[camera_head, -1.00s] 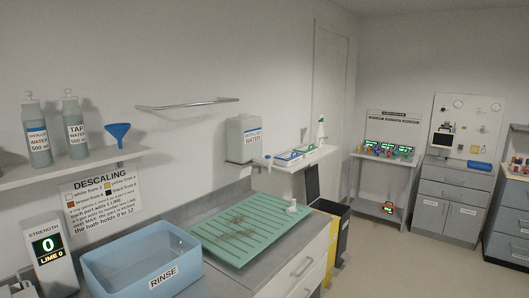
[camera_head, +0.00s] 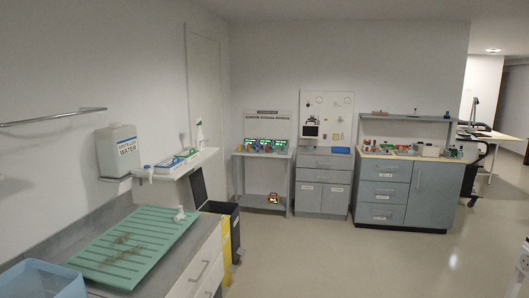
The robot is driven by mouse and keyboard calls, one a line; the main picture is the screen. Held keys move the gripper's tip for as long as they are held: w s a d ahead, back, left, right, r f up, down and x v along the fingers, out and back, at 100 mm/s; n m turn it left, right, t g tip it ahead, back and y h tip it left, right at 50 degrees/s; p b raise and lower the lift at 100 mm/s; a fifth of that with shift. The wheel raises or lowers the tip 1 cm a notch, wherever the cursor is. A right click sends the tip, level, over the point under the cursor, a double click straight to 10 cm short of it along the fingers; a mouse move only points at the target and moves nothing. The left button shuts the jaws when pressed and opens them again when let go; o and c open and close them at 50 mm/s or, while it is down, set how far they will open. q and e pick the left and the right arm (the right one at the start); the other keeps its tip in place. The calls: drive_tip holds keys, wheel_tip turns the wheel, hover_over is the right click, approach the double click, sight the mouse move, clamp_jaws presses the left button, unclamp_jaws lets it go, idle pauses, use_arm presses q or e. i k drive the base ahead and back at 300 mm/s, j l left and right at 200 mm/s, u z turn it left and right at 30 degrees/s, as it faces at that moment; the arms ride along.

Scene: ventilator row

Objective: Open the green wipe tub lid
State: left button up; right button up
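On the wall shelf left of centre lie two low white boxes, one with a blue top (camera_head: 169,163) and one with a green top (camera_head: 187,153). The green-topped one is the nearest match to the green wipe tub; it is too small to read or to tell the lid's state for sure. Neither of my grippers is in view.
A white spray bottle (camera_head: 199,133) stands behind the boxes on the shelf (camera_head: 192,163). A distilled water container (camera_head: 118,150) hangs left of it. Below are a green drain mat (camera_head: 140,240), a blue basin (camera_head: 42,282) and bins (camera_head: 232,226). The floor (camera_head: 330,255) is clear.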

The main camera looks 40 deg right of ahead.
sight(186, 153)
drive_tip(key=z, duration=0.75)
drive_tip(key=i+l, duration=0.3)
drive_tip(key=i, duration=0.2)
drive_tip(key=i+l, duration=0.35)
drive_tip(key=i, duration=0.15)
drive_tip(key=i+l, duration=0.3)
drive_tip(key=i, duration=0.25)
drive_tip(key=i+l+z, duration=0.1)
drive_tip(key=i+l, duration=0.25)
drive_tip(key=i, duration=0.15)
drive_tip(key=i+l, duration=0.3)
drive_tip(key=i, duration=0.2)
drive_tip(key=i+l, duration=0.25)
drive_tip(key=i, duration=0.25)
drive_tip(key=i+l, duration=0.3)
drive_tip(key=i, duration=0.25)
drive_tip(key=z, duration=0.05)
